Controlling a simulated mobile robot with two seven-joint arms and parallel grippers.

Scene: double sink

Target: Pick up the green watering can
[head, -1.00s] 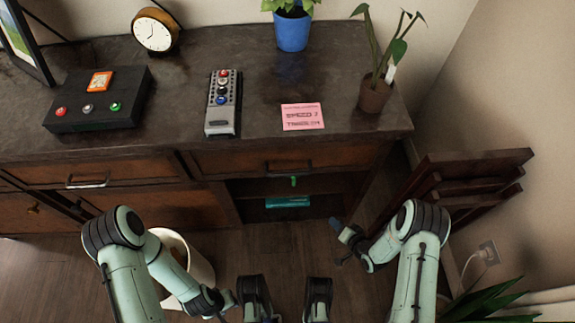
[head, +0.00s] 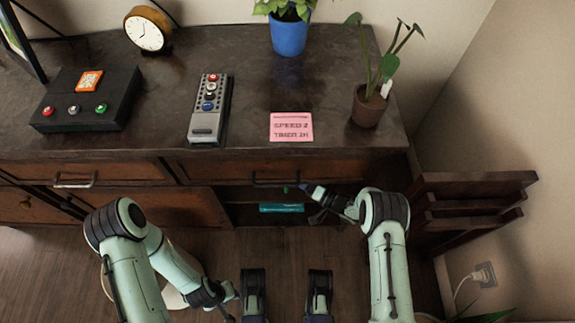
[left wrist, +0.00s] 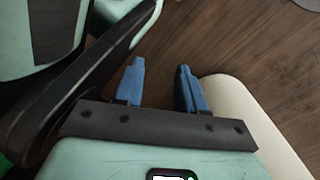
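No whole green watering can shows in either view. A small green bit (head: 286,189) shows at the top of the open shelf under the counter; too little shows to tell what it is. A flat teal thing (head: 282,208) lies lower in that shelf. My right gripper (head: 312,203) is at the shelf's front, its fingers apart, one tip close to the green bit; I cannot tell if they touch. My left gripper (left wrist: 160,88) is open and empty, low over the floor. In the head view it is hardly visible (head: 228,303).
A pale bin (head: 172,297) stands on the floor by my left arm. The counter holds a black button box (head: 85,105), a remote-like panel (head: 208,110), a pink note (head: 291,127), a clock (head: 148,30) and potted plants (head: 288,35) (head: 367,107). A wooden rack (head: 470,205) stands right.

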